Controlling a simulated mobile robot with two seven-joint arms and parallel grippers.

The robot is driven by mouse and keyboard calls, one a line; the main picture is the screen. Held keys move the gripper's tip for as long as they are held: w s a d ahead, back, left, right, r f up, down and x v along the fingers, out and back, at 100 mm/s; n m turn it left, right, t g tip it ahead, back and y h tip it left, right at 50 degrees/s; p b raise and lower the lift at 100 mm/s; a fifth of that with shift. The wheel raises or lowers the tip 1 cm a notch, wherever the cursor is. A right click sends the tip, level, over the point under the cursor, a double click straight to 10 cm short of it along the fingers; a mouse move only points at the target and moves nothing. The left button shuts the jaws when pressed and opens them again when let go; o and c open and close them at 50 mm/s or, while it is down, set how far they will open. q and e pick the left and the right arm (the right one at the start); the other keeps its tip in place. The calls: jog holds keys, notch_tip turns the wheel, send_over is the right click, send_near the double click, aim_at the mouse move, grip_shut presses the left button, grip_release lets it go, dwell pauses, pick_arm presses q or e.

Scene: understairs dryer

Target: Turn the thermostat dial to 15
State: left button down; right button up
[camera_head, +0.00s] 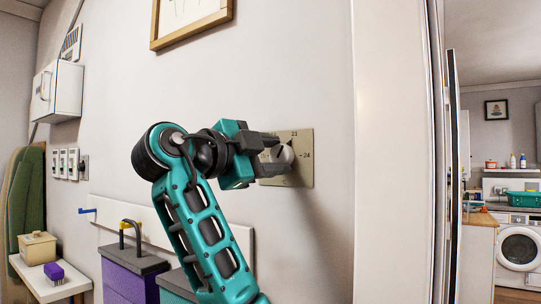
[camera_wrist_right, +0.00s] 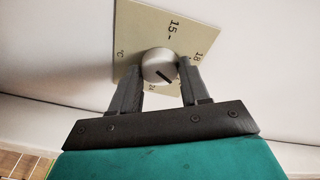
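The thermostat dial (camera_head: 283,154) is a round silver knob on a beige plate (camera_head: 303,173) on the wall. It also shows in the right wrist view (camera_wrist_right: 160,62), where its dark mark points to the lower right, away from the printed 15 (camera_wrist_right: 173,27). The 18 shows at the plate's right and a partly hidden 24 below the dial. My right gripper (camera_head: 272,154) has its two fingers on either side of the dial; I cannot tell whether they touch it. My left gripper is not in view.
A framed picture (camera_head: 190,20) hangs above my right arm. A white door frame (camera_head: 390,150) stands right of the plate. Purple bin (camera_head: 130,282), white shelf (camera_head: 50,286) and wall box (camera_head: 60,92) are at the left. A washing machine (camera_head: 518,248) stands beyond the doorway.

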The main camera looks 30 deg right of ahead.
jog(key=c, duration=0.5)
